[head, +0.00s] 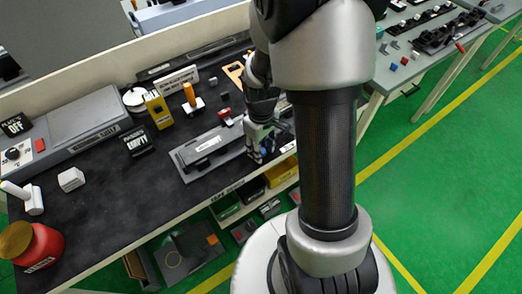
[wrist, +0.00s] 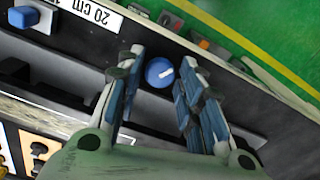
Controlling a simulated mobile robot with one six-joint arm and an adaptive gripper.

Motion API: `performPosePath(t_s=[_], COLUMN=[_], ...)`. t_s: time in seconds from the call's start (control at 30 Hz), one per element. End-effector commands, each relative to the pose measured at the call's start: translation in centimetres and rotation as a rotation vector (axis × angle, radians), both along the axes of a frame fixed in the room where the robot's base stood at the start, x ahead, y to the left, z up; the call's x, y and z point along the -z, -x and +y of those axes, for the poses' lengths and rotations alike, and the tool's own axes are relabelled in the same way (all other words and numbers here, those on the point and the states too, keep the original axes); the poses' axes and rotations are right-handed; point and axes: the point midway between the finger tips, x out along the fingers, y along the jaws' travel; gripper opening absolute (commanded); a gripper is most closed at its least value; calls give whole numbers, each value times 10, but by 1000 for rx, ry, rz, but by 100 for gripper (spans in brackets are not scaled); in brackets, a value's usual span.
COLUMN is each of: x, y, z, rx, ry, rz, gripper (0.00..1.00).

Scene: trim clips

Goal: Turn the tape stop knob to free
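A round blue knob (wrist: 159,73) with a short white pointer mark shows in the wrist view, on a dark strip of a grey fixture. The mark points to the upper right of that picture. My gripper (wrist: 163,58) has its fingers apart, one on each side of the knob, with a narrow gap visible; I cannot tell how deep the fingers reach around it. In the head view my gripper (head: 258,146) is over the right end of the long grey fixture (head: 190,165) on the bench, and mostly hides the knob. No "free" lettering is readable.
Bins (head: 226,208) hang below the bench edge.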

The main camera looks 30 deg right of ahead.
Motion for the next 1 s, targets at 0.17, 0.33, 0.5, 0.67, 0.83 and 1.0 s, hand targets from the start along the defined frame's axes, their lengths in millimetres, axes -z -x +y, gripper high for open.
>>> performPosePath(t_s=[0.17, 0.33, 0.5, 0.67, 0.83, 1.0], x=[7, 6, 6, 6, 6, 6], y=[0, 0, 0, 0, 0, 0], z=[0, 0, 0, 0, 0, 0], rx=[0, 0, 0, 0, 0, 6], ry=[0, 0, 0, 0, 0, 0], rz=[0, -1, -1, -1, -1, -1], gripper=[34, 34, 26, 15, 4, 1])
